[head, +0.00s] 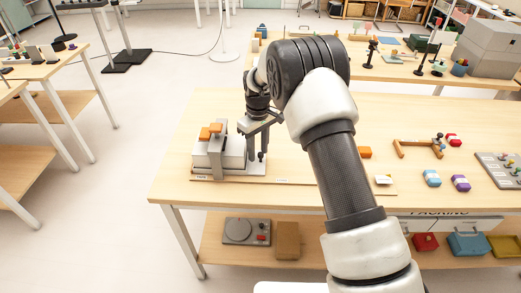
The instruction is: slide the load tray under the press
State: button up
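A light grey box-like tray or block (213,160) stands at the left end of a long, low wooden board on the near table. Orange pieces (211,131) sit on top of it. It may be the load tray, but it is too small to be sure. My gripper (257,157) points down right beside its right side, fingers low near the board. I cannot tell whether the fingers touch it or how far apart they are. No press is clearly recognisable; my arm hides the middle of the board.
The board's right end (388,190) shows past my arm, with a small white-and-yellow piece on it. The tabletop (180,185) is clear at the left edge.

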jog(key=shift+d, duration=0.2)
jog(key=shift+r, duration=0.15)
notch_tip(320, 180, up, 17)
jog(key=p, duration=0.1)
dwell(0.4)
